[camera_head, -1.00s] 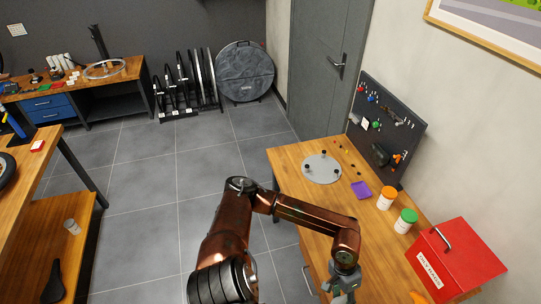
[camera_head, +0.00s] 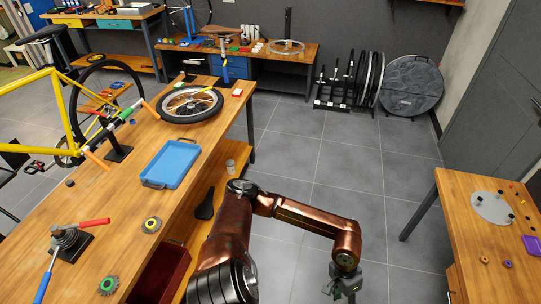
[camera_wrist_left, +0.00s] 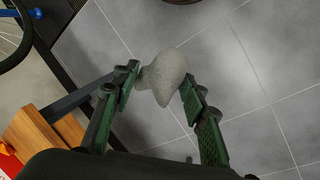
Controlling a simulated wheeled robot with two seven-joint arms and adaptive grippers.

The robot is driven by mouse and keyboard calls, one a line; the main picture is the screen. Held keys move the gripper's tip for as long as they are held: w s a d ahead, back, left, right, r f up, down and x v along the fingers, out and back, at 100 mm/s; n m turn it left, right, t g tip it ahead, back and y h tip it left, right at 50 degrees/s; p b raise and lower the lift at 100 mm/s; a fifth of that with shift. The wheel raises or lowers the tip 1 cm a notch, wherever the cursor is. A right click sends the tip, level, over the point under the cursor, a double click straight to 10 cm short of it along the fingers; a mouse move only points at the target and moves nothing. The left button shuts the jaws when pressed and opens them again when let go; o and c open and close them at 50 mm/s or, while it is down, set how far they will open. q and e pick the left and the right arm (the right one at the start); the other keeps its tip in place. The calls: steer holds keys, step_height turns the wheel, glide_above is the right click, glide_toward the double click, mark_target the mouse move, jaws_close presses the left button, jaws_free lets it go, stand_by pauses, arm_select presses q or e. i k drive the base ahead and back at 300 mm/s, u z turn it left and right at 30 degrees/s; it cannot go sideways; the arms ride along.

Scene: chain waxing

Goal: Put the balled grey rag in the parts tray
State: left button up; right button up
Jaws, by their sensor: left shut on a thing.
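The balled grey rag (camera_wrist_left: 167,76) is between the fingers of my left gripper (camera_wrist_left: 158,90) in the left wrist view, above the tiled floor. In the head view my left gripper (camera_head: 343,290) hangs at the bottom, over the floor between two benches. The rag cannot be made out there. A blue tray with dark handles (camera_head: 171,163), likely the parts tray, lies on the wooden bench at the left, well left of the gripper and apart from it. It looks empty. My right gripper is not in view.
A bench with a grey disc (camera_head: 492,208) stands at the right.

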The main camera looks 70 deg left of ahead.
mark_target(169, 170)
steer(key=u, duration=0.7)
steer(key=i, duration=0.65)
steer(key=u, duration=0.75)
